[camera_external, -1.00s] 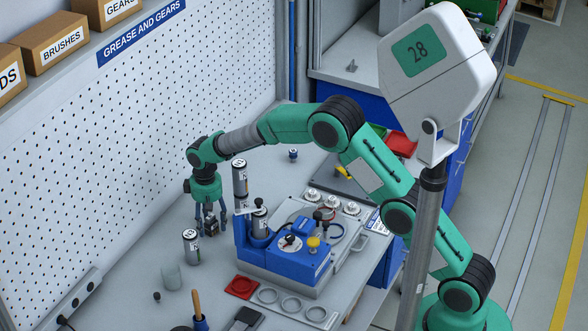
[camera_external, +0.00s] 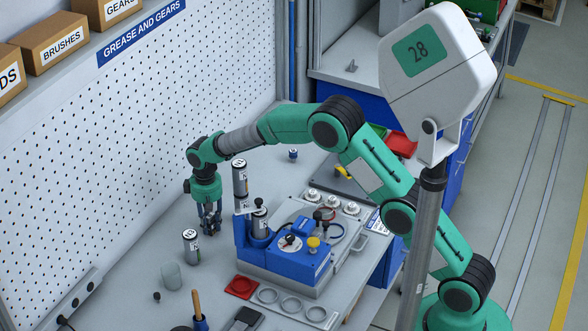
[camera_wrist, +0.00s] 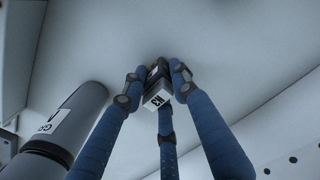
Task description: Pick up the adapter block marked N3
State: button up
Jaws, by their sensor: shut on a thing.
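The adapter block (camera_wrist: 157,95) is a small dark block with a white label that appears to read N3. It sits between the blue fingers of my gripper (camera_wrist: 158,82) in the wrist view. In the external view my gripper (camera_external: 210,222) points down over the bench, with its fingers closed in around the block. The block is mostly hidden there, and I cannot tell whether it touches the bench top.
Stacked cylinders (camera_external: 240,178) and a blue fixture (camera_external: 285,252) stand to the right. A pegboard (camera_external: 120,150) runs behind.

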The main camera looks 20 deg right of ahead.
aim_at(209, 216)
jog(key=shift+r, duration=0.1)
notch_tip(209, 216, up, 10)
jog(key=shift+f+p, duration=0.1)
jog(key=shift+p, duration=1.15)
